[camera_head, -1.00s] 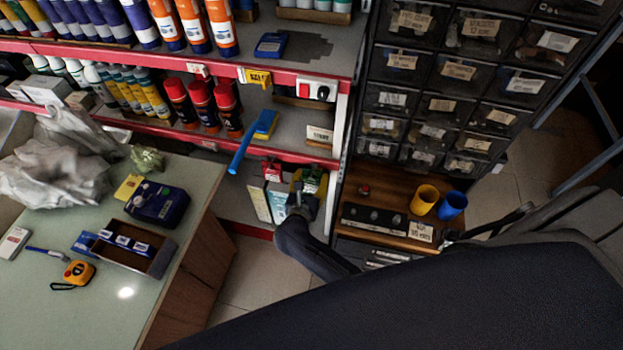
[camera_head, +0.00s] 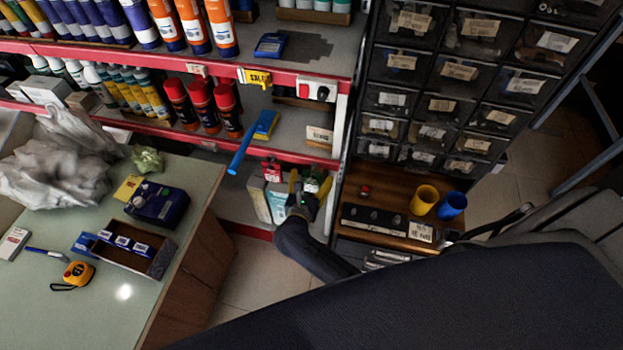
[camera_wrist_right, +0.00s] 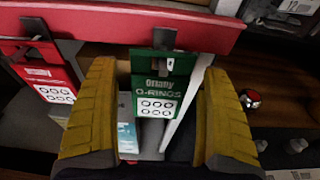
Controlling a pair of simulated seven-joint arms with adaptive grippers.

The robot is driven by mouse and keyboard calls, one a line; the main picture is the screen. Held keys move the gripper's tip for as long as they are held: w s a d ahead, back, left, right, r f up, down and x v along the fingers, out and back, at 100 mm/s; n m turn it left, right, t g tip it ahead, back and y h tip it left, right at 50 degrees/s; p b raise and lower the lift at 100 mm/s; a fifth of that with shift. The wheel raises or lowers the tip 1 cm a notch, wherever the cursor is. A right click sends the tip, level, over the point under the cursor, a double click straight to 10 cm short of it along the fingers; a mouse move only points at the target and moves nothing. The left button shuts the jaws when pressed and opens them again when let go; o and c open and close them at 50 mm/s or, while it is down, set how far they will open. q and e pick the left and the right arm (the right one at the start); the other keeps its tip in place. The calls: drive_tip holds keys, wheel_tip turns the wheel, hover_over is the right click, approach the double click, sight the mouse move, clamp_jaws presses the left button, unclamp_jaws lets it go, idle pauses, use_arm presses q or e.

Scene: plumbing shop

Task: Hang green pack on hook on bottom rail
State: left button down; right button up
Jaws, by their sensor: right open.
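The green O-rings pack (camera_wrist_right: 158,85) hangs upright from a dark hook (camera_wrist_right: 165,38) on the red bottom rail (camera_wrist_right: 115,25), as the right wrist view shows. My right gripper (camera_head: 309,186) is open, with its yellow fingers apart on either side of the pack. In the right wrist view the fingers (camera_wrist_right: 160,115) show clear gaps to the pack. In the head view the green pack (camera_head: 311,184) shows only in part between the fingers. A red pack (camera_wrist_right: 45,75) hangs on a hook to the left; it also shows in the head view (camera_head: 271,171). My left gripper is not in view.
Pale boxes (camera_head: 277,205) stand on the low shelf behind the packs. A wooden-topped cabinet (camera_head: 385,205) with a yellow cup (camera_head: 424,199) and a blue cup (camera_head: 452,206) is to the right. A blue-handled tool (camera_head: 242,153) juts out above left. The counter (camera_head: 120,315) is at left.

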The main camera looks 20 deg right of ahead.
drive_tip(key=v, duration=1.2)
drive_tip(key=w+a+r+n+t+y, duration=0.1)
drive_tip(key=w+a+n+t+y, duration=0.2)
drive_tip(key=n, duration=0.7)
drive_tip(key=s+a+f+n+g+y, duration=0.1)
drive_tip(key=s+a+f+n+y, duration=0.15)
drive_tip(key=f+n, duration=0.55)
drive_tip(key=s+a+f+n+g+y, duration=0.1)
drive_tip(key=s+a+f+n+y, duration=0.2)
drive_tip(key=f+n, duration=0.55)
drive_tip(key=s+a+f+n+y, duration=0.1)
drive_tip(key=a+f+n+y, duration=0.1)
drive_tip(key=f+n+y, duration=0.5)
drive_tip(key=s+d+f+n+g+h, duration=0.2)
drive_tip(key=s+d+f+n+g, duration=0.25)
drive_tip(key=s+f, duration=0.5)
drive_tip(key=s+d+f+n+g+h, duration=0.2)
drive_tip(key=s+d+f+n+g, duration=0.15)
drive_tip(key=s+f+n, duration=0.4)
drive_tip(key=s+d+f+g+h, duration=0.1)
drive_tip(key=s+d+f+g, duration=0.1)
drive_tip(key=s+d+f, duration=0.2)
drive_tip(key=s+d+f+n+g+h, duration=0.1)
drive_tip(key=s+d+f, duration=0.4)
drive_tip(key=s+d, duration=0.5)
drive_tip(key=s+g, duration=0.1)
drive_tip(key=s, duration=0.3)
drive_tip(key=shift+s+f, duration=0.35)
